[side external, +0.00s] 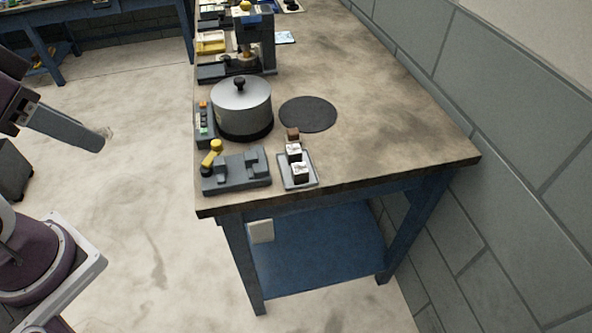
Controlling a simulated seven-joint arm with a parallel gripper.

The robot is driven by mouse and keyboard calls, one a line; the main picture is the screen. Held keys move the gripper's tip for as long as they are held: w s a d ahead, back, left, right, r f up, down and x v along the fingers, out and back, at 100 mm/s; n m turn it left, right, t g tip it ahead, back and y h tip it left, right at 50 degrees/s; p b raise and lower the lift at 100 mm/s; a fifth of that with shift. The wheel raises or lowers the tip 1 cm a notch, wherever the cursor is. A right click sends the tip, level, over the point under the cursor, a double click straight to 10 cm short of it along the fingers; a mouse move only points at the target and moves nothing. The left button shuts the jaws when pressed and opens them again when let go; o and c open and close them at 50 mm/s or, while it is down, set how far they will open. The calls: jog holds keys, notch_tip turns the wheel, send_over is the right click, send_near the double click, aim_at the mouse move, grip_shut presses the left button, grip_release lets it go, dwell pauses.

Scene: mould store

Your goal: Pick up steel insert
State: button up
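Two small shiny, steel-looking blocks sit on a grey tray (309,182) near the front edge of the bench. The nearer block (300,173) is at the tray's front and the farther block (294,151) is behind it. I cannot tell which is the steel insert. A small brown block (292,133) is at or just beyond the tray's far end. My gripper (104,136) is at the left, over the floor and well away from the bench. Its fingers show as one grey shape, so its opening is hidden.
A lidded metal pot (242,110) stands behind a grey fixture with a yellow-knobbed lever (236,172). A dark round mat (308,114) lies right of the pot. A press (256,40) stands farther back. The bench's right side (400,120) is clear, beside a block wall.

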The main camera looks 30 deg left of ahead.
jog(key=shift+o, duration=0.4)
jog(key=shift+w, duration=0.1)
jog(key=m+g, duration=0.6)
jog(key=m, duration=2.1)
send_over(300, 168)
notch_tip(300, 168, down, 17)
jog(key=shift+w+r, duration=0.1)
jog(key=shift+r, duration=0.1)
notch_tip(300, 168, down, 8)
jog(key=shift+r, duration=0.2)
grip_shut()
